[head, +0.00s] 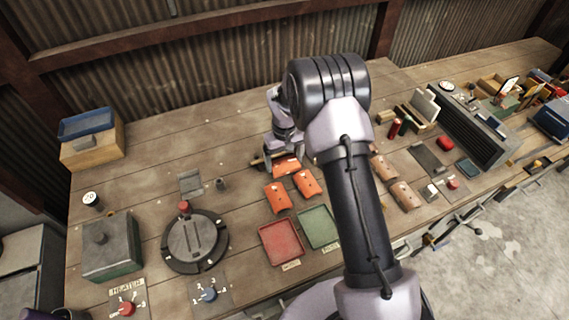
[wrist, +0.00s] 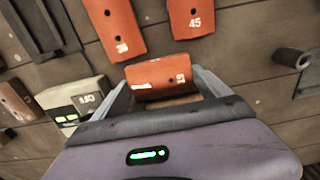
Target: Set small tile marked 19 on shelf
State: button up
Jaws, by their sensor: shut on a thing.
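My gripper (head: 284,153) is low over the middle of the bench, partly hidden by my arm. In the wrist view its fingers (wrist: 160,79) are shut on an orange tile (wrist: 158,91), one finger at each end. White marks show on that tile; the right one may read 19, but it is too small to be sure. The held tile also shows in the head view (head: 287,167). Two other orange tiles (head: 277,197) (head: 308,183) lie nearby; in the wrist view one (wrist: 193,18) reads 45. I cannot tell which thing is the shelf.
A red tray (head: 281,243) and a green tray (head: 318,228) lie in front. A round dark turntable (head: 195,241) and a metal box (head: 112,247) stand left. Brown tiles (head: 404,196) lie right of my arm. A wooden box with a blue tray (head: 91,143) stands back left.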

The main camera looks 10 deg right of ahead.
jog(key=shift+f, duration=0.7)
jog(key=shift+f, duration=0.1)
